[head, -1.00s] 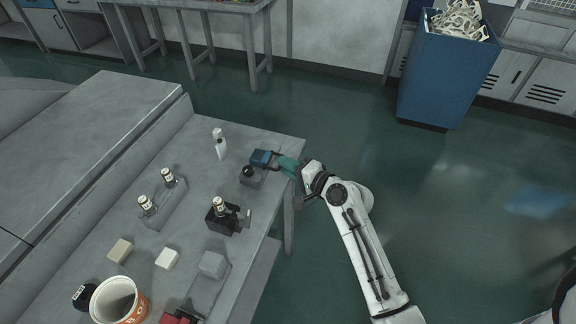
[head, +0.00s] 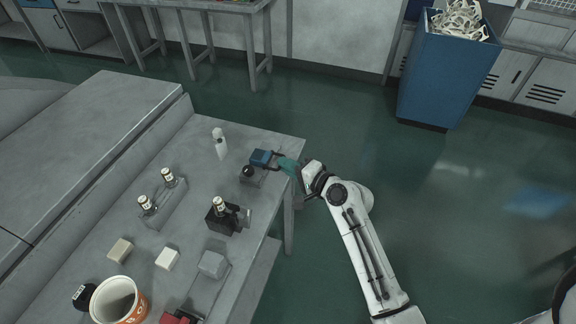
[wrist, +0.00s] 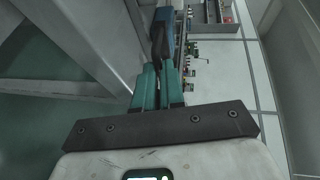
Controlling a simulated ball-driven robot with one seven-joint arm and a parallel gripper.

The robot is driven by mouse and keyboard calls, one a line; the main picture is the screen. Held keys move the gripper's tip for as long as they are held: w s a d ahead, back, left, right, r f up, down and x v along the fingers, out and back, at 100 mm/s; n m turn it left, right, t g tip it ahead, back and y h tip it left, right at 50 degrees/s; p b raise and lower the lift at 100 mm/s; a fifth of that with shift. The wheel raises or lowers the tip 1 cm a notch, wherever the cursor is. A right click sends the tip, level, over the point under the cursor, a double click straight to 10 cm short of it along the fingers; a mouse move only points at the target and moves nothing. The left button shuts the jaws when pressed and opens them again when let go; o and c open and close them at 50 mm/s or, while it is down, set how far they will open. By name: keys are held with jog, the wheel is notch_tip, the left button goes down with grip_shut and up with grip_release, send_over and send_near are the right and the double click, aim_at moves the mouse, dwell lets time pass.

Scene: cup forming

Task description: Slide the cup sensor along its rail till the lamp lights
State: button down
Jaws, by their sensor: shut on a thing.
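A blue block, seemingly the cup sensor (head: 261,157), sits near the far right corner of the grey table. It also shows in the wrist view (wrist: 164,22), beyond my fingertips. My gripper (head: 287,165) has teal fingers and reaches in from the right at the table edge. In the wrist view my gripper (wrist: 160,72) is shut on the dark part (wrist: 158,45) at the near end of the blue block. A small grey fixture with a black round top (head: 248,172) stands just in front of the block. The rail is not clear. I cannot pick out a lit lamp.
A white bottle-like item (head: 220,146) stands left of the block. A black holder with a vial (head: 217,216), a clear rack with two vials (head: 166,205), pale blocks (head: 167,259) and an orange-white cup (head: 119,301) stand nearer. The floor right of the table is open.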

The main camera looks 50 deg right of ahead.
jog(key=shift+s, duration=0.1)
dwell(0.6)
jog(key=shift+a+f, duration=0.1)
jog(key=shift+a, duration=0.05)
jog(key=c, duration=1.5)
grip_release()
jog(key=b+v, duration=0.1)
jog(key=v, duration=1)
